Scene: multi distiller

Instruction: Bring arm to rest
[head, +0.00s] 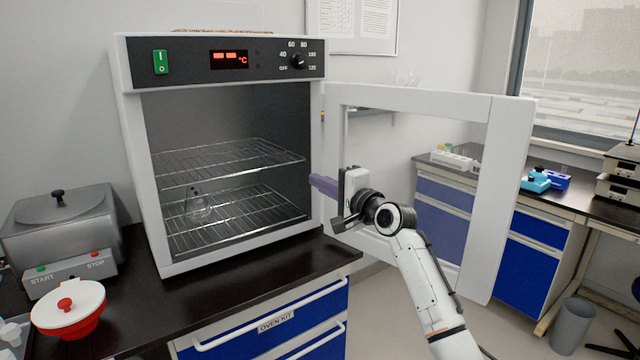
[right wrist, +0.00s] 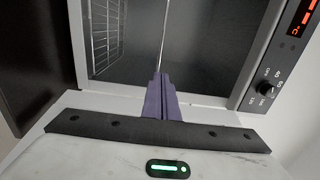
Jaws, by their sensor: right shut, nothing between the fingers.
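My right gripper (head: 322,184) is at the right edge of the oven opening, in front of the open door. Its purple fingers are together with nothing between them. They also show in the right wrist view (right wrist: 160,92), pointing at the oven front. I cannot tell whether they touch the oven frame. The white drying oven (head: 222,150) stands on the dark bench. Its glass door (head: 512,190) is swung wide open to the right. A glass flask (head: 197,205) stands on the lower wire rack. My left gripper is not in view.
The open door stands behind and beside my right arm. A grey lidded device (head: 62,220) and a red bowl with a white lid (head: 70,305) are at the left. Blue drawers (head: 270,335) are below the bench. A second bench (head: 565,200) stands at the back right.

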